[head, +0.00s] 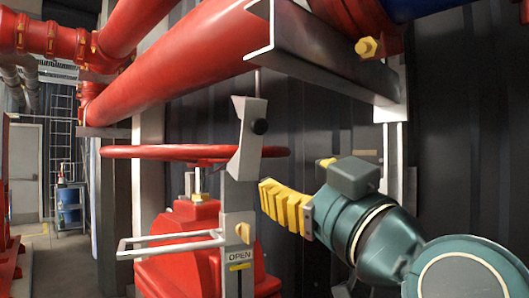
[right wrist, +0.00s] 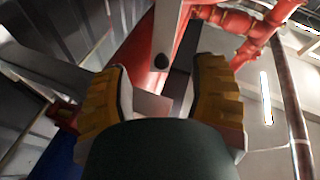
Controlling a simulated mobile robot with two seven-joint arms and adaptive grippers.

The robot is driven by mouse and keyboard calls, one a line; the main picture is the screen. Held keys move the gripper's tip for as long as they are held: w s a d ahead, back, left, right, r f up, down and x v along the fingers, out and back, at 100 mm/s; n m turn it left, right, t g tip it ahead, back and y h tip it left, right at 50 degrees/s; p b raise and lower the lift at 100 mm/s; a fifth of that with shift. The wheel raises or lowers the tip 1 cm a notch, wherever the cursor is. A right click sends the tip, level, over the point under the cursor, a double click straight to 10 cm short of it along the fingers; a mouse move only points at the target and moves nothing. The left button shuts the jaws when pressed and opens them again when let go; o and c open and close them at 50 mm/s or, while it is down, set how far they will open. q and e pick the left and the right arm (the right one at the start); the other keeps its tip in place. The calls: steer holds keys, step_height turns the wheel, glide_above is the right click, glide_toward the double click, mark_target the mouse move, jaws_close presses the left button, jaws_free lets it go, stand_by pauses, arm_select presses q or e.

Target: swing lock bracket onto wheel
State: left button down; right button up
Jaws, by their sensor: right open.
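The red wheel (head: 165,152) lies level on top of the red valve body (head: 178,225). The grey lock bracket (head: 246,150), with a black knob (head: 260,127), stands tilted at the top of a grey post (head: 238,205) and crosses in front of the wheel's rim at the right. I cannot tell whether it touches the rim. My right gripper (head: 268,203) is open and empty, just right of the post and below the rim. In the right wrist view, the bracket (right wrist: 166,30) and its knob show between the spread yellow fingers (right wrist: 163,72). My left gripper is out of view.
A thick red pipe (head: 185,60) and a grey steel beam (head: 325,55) run above the wheel. A pale handle bar (head: 170,241) sticks out left from the post, above an OPEN label (head: 239,256). A dark corrugated wall (head: 455,150) stands behind. Open floor shows far left.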

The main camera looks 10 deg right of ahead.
mark_target(261, 128)
steer(key=s+r, duration=0.3)
steer(key=shift+n+t, duration=0.3)
steer(key=p+x, duration=0.2)
steer(key=x, duration=1.1)
steer(key=shift+w+r, duration=0.1)
steer(key=shift+w, duration=0.1)
jaws_close()
